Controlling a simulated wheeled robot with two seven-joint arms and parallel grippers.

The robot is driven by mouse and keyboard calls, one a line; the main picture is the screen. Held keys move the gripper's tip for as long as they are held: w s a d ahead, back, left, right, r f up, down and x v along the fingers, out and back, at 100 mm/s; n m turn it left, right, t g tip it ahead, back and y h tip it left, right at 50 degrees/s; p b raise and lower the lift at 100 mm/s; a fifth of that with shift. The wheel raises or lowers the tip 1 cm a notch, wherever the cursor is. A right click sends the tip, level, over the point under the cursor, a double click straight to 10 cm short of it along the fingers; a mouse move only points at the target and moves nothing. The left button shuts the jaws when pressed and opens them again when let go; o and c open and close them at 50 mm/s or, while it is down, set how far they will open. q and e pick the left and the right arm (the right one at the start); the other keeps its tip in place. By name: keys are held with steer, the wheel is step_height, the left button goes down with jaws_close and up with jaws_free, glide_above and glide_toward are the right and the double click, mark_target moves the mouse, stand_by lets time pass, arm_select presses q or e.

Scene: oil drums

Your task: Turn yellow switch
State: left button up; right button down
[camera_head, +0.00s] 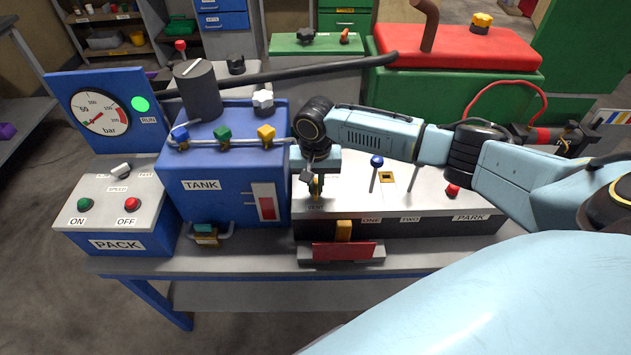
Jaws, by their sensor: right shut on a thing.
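The yellow switch (321,188) stands on the left end of the grey-topped panel (345,200), above a small label. Only a sliver of yellow shows between and beside the fingers. My right gripper (314,184) points down over it and is shut on it. The arm reaches in from the right, across the back of the panel. The switch's exact angle is hidden by the fingers. My left gripper is out of view.
A blue tank (215,190) with blue, green and yellow knobs stands just left of the gripper. A blue-knobbed lever (376,163), a second lever and a red button (452,190) stand to the right. An orange-yellow block (343,231) sits at the panel's front.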

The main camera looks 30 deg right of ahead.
steer(key=shift+s+r+n+p, duration=0.1)
steer(key=shift+r+n+p, duration=0.05)
steer(key=shift+n+p, duration=0.75)
steer(key=n+p, duration=0.2)
steer(key=shift+d+p, duration=0.1)
steer(key=shift+p, duration=0.25)
steer(key=n+p, duration=0.2)
steer(key=n, duration=0.1)
steer(key=shift+d+n, duration=0.1)
steer(key=shift+n, duration=0.3)
steer(key=n+p, duration=0.1)
steer(key=n, duration=0.3)
steer(key=shift+d+n, duration=0.15)
steer(key=shift+n, duration=0.15)
steer(key=n, duration=0.3)
steer(key=n+p, duration=0.1)
steer(key=n, duration=0.1)
steer(key=shift+w+n, duration=0.25)
steer(key=shift+n, duration=0.35)
steer(key=c, duration=1.5)
jaws_free()
steer(key=shift+d, duration=0.1)
